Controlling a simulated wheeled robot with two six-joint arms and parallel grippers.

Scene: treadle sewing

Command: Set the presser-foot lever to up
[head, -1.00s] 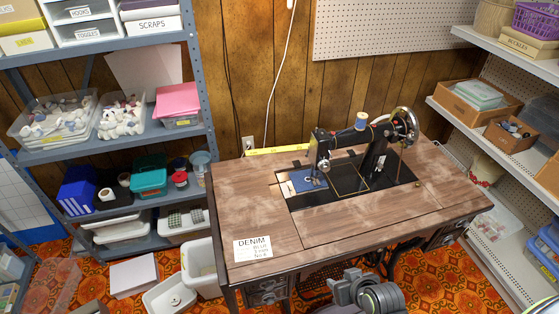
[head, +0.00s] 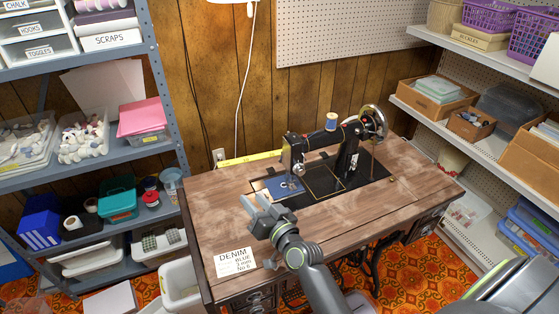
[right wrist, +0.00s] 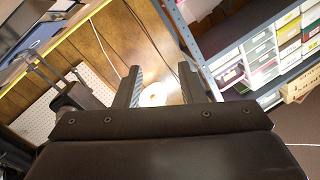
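The black sewing machine (head: 335,150) stands on the wooden treadle table (head: 220,210) in the head view. Its needle end is at the left, above a blue cloth piece (head: 278,189). The presser-foot lever is too small to make out there. My right gripper (head: 256,198) is in front of and to the left of the needle end, apart from the machine, above the table's front part. In the right wrist view my right gripper (right wrist: 161,76) has its two fingers spread, with nothing held between them. My left gripper is not in view.
A denim label card (head: 236,261) lies at the table's front left. A yellow measuring tape (head: 250,160) runs along the back edge. Shelves with bins (head: 90,160) stand at the left, and white shelving with boxes (head: 437,95) at the right.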

